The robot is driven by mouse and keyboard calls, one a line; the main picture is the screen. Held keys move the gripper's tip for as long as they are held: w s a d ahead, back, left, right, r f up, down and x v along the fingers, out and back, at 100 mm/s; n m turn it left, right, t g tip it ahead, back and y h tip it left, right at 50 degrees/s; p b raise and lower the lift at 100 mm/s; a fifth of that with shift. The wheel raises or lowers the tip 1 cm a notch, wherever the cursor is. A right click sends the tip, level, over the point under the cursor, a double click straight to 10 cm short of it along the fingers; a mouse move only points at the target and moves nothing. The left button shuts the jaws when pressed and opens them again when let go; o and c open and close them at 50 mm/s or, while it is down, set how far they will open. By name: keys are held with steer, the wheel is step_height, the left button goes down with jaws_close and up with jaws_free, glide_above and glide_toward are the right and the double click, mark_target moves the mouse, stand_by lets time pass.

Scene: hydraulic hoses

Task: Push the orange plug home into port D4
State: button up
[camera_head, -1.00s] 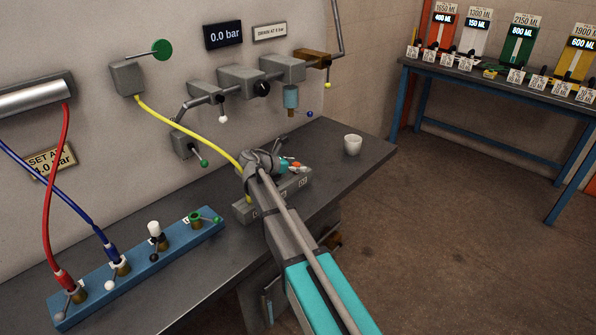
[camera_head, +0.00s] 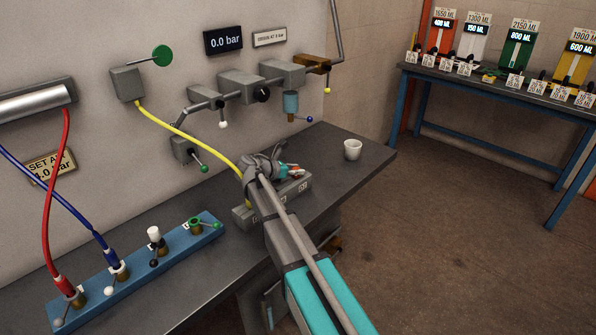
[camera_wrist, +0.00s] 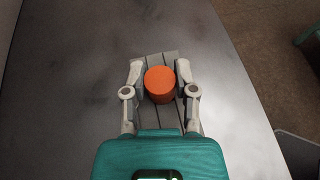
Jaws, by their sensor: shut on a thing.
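The orange plug (camera_wrist: 160,85) is between the two fingers of my gripper (camera_wrist: 160,82) in the wrist view, and both fingers close on its sides. Below it is the grey port block (camera_wrist: 152,57), which lies on the bench. In the head view my gripper (camera_head: 285,170) is over the right part of the grey block (camera_head: 242,217), and a bit of orange shows at its tip. Port D4 is hidden under the plug and gripper, so I cannot tell how deep the plug sits. A yellow hose (camera_head: 190,137) runs to the left end of the block.
A white cup (camera_head: 352,149) stands on the bench to the right. A blue manifold (camera_head: 135,270) with red and blue hoses and small levers is at the left. Wall valves (camera_head: 240,87) hang behind the block. The bench between manifold and block is clear.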

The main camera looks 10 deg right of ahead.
steer(key=shift+r+p, duration=4.85)
steer(key=shift+r, duration=0.1)
